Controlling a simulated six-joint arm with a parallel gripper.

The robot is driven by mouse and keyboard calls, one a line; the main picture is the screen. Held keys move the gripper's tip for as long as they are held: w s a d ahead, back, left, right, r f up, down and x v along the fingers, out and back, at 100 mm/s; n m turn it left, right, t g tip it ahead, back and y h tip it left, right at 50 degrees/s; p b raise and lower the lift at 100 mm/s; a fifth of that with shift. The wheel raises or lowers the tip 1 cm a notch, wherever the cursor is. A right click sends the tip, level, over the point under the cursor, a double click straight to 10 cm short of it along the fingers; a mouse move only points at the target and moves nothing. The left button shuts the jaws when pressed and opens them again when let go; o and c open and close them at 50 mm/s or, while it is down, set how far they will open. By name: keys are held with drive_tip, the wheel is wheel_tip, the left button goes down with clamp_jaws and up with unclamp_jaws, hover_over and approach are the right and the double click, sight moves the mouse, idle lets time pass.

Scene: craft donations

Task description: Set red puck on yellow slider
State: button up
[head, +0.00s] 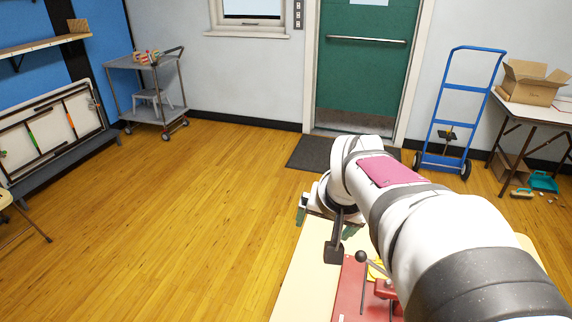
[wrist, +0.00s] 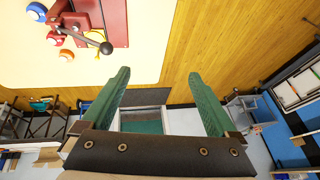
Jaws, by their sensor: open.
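My gripper (wrist: 158,75) is open and empty in the wrist view, its two green fingers wide apart over the table's edge and the floor. It also shows in the head view (head: 326,221), partly hidden by my arm. A small red puck-like piece (wrist: 55,39) lies on the cream table at the upper left of the wrist view, apart from the fingers. A yellow part (head: 376,269), perhaps the slider, shows beside the red fixture in the head view, largely hidden by my arm.
The red fixture (wrist: 115,22) carries a lever with a black ball knob (wrist: 106,48). A blue-and-white piece (wrist: 36,11) and an orange piece (wrist: 66,56) lie near the red one. The cream table (head: 300,285) has bare room at left; wooden floor lies beyond.

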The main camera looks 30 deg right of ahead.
drive_tip(key=s+d+f+m+g, duration=0.1)
drive_tip(key=s+d+f+m, duration=0.2)
drive_tip(key=d, duration=0.6)
drive_tip(key=s+d+f+g+h, duration=0.1)
drive_tip(key=s+d+f, duration=0.2)
drive_tip(key=d+f, duration=0.45)
drive_tip(key=s+d+f+m+g, duration=0.2)
drive_tip(key=s+d+f, duration=0.15)
drive_tip(key=d, duration=0.75)
drive_tip(key=x, duration=1.4)
drive_tip(key=shift+w+a+f, duration=0.1)
drive_tip(key=shift+w+f, duration=0.05)
drive_tip(key=shift+f, duration=0.25)
clamp_jaws()
drive_tip(key=shift+r, duration=0.15)
